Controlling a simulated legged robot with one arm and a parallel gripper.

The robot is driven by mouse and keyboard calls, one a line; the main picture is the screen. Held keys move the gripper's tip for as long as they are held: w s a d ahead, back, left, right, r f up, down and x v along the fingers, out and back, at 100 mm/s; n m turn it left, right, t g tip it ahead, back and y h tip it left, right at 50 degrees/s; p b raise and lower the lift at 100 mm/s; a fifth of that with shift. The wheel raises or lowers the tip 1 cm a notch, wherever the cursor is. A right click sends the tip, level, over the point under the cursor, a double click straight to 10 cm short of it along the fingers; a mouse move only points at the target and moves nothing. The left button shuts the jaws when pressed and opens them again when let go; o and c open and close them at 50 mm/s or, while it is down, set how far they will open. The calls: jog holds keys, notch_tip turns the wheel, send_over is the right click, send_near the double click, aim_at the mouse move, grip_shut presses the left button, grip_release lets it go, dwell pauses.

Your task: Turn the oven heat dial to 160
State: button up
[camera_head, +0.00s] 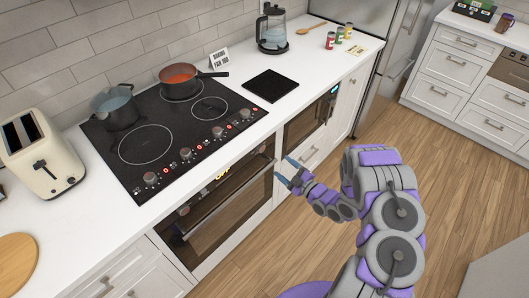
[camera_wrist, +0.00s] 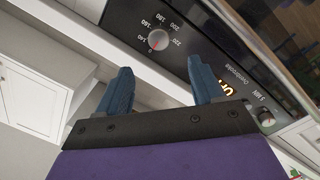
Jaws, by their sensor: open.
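The oven (camera_head: 208,215) is below the black cooktop, with a long bar handle and a lit orange display (camera_wrist: 230,88) on its front panel. In the wrist view the round silver heat dial (camera_wrist: 157,39) sits on this black panel, ringed by numbers including 140, 160, 180, 200 and 220. A small red mark shows on the dial's lower part; which number it points to is unclear. My gripper (camera_wrist: 161,66) is open and empty, its blue fingers apart from the dial. In the head view my gripper (camera_head: 284,169) is by the oven's right end.
A second silver knob (camera_wrist: 266,118) is at the panel's other end. The cooktop (camera_head: 160,125) holds a grey pot (camera_head: 115,108) and a pan of red sauce (camera_head: 180,84). A toaster (camera_head: 42,160) is at left, a kettle (camera_head: 272,32) at the back. Open wooden floor (camera_head: 420,150) lies at right.

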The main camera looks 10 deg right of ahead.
aim_at(263, 150)
jog(key=b+x, duration=0.1)
jog(key=x, duration=1)
jog(key=shift+w, duration=0.3)
jog(key=c, duration=1.1)
